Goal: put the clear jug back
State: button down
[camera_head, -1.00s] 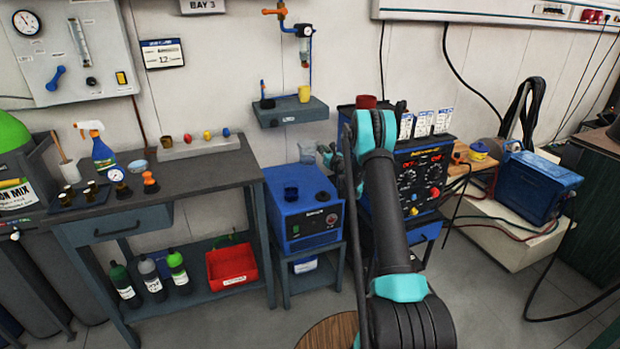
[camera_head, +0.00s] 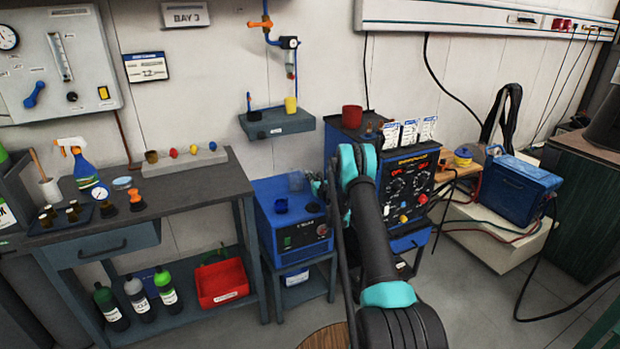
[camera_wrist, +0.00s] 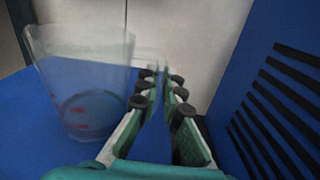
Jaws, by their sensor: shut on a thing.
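The clear jug (camera_head: 297,181) is a see-through vessel with faint red marks, at the back of the top of the blue machine (camera_head: 275,232). In the wrist view the clear jug (camera_wrist: 82,85) is upright, left of the fingers, its base over the blue top; whether it touches the top I cannot tell. My gripper (camera_head: 318,187) is beside the jug on its right. In the wrist view my gripper (camera_wrist: 160,85) has its fingers close together, shut on the jug; the gripped part is hard to make out.
The welder (camera_head: 408,180) rises close to the right, carrying a red mug (camera_head: 352,116). A wall shelf (camera_head: 277,123) hangs above. The workbench (camera_head: 175,187) is to the left.

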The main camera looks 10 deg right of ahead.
jog(key=shift+f, duration=0.15)
jog(key=c, duration=1.7)
grip_release()
